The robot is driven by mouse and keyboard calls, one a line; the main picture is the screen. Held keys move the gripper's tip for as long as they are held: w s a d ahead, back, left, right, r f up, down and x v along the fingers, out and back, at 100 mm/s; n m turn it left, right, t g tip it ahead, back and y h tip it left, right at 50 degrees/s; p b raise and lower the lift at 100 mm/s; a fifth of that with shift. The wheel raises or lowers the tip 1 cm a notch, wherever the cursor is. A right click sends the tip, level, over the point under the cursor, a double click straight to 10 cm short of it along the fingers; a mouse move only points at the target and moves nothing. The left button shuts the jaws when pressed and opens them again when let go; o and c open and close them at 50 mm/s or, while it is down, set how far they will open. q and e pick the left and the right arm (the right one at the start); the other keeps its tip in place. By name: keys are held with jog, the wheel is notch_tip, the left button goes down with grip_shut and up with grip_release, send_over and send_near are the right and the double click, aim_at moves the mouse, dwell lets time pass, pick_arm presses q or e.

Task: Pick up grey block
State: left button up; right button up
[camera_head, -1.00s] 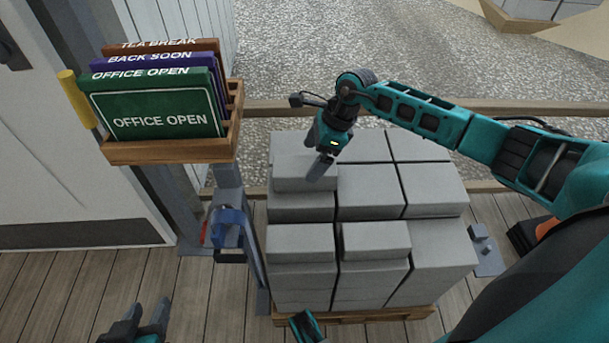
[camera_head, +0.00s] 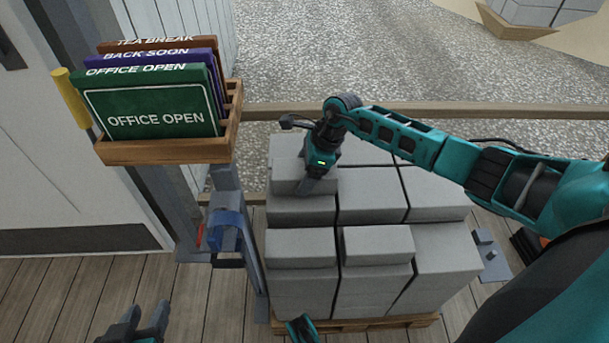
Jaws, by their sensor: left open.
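A stack of grey blocks (camera_head: 370,200) stands on a wooden pallet (camera_head: 395,320) in the middle of the head view. One raised grey block (camera_head: 288,176) lies on top at the left of the stack, towards the back. My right gripper (camera_head: 307,187) points down at this block's right end, with a finger across its front face; the other finger is hidden, so its grip is unclear. Another raised grey block (camera_head: 378,245) lies nearer the front. My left gripper (camera_head: 146,322) is open and empty over the floorboards at the bottom left.
A wooden sign rack (camera_head: 165,150) holding the green "OFFICE OPEN" sign (camera_head: 155,112) and others stands left of the stack, on a grey post (camera_head: 230,185) with a blue clamp (camera_head: 226,220). A wooden rail (camera_head: 430,111) runs behind. Floorboards (camera_head: 70,300) at lower left are clear.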

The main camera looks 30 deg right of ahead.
jog(key=c, duration=1.5)
jog(key=shift+w+r, duration=0.1)
jog(key=shift+r, duration=0.05)
grip_shut()
